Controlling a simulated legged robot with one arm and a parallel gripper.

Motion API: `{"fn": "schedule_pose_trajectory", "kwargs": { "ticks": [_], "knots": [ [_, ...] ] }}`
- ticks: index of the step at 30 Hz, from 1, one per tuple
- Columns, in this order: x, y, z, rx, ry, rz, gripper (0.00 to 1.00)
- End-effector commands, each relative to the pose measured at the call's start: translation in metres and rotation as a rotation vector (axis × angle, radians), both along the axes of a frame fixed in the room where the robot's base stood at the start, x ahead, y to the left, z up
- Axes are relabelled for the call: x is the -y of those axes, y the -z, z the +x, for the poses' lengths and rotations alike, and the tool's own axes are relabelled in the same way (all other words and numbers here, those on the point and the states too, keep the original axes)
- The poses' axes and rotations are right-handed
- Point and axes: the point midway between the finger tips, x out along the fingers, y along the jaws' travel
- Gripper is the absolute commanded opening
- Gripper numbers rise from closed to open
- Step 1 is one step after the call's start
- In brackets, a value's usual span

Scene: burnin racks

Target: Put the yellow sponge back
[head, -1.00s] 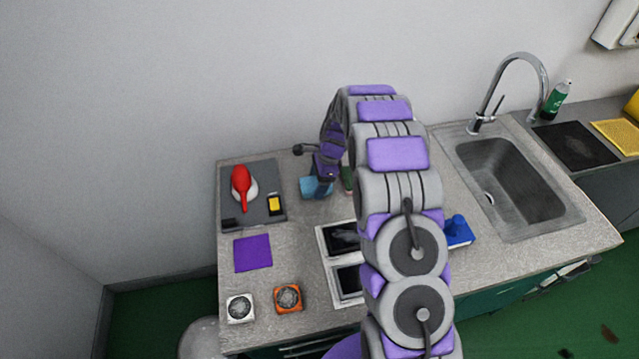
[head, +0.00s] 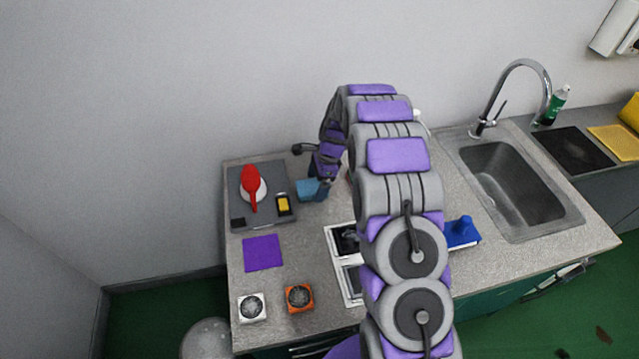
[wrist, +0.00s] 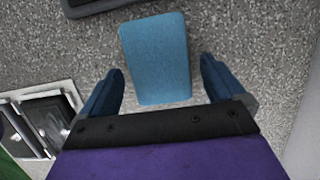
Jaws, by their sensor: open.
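My gripper (wrist: 160,72) is open, with its two blue fingers on either side of a light blue block (wrist: 157,48) in the wrist view. Gaps show between the block and both fingers. In the head view the blue block (head: 307,189) is by the fingers, left of my arm. A small yellow piece (head: 284,204) with dark edges lies on the grey tray (head: 247,212). A flat yellow pad (head: 614,142) lies on the far right counter, and a yellow thing (head: 632,110) is cut off behind it. I cannot tell which is the yellow sponge.
A red and white object (head: 252,188) lies on the tray. A purple square (head: 263,253), white block (head: 251,307) and orange block (head: 299,298) lie in front. A blue object (head: 461,233) sits right of my arm, near the sink (head: 515,185). My arm hides the counter's middle.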

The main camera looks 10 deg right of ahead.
Motion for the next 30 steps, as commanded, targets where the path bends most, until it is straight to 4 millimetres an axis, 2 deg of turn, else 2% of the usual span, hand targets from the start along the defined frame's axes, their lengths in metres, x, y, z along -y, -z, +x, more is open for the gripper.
{"fn": "schedule_pose_trajectory", "kwargs": {
  "ticks": [8,13,18,23,26,30],
  "knots": [
    [0.028,-0.052,0.002,0.006,0.006,0.013,0.96],
    [0.030,-0.085,0.002,0.005,0.006,0.006,0.96],
    [0.028,-0.101,0.001,0.002,0.003,-0.001,0.96],
    [0.029,-0.106,-0.001,0.002,-0.007,-0.001,0.96],
    [0.030,-0.116,-0.010,0.009,-0.046,-0.001,0.96],
    [0.025,-0.143,-0.037,0.026,-0.162,-0.009,0.96]
  ]
}}
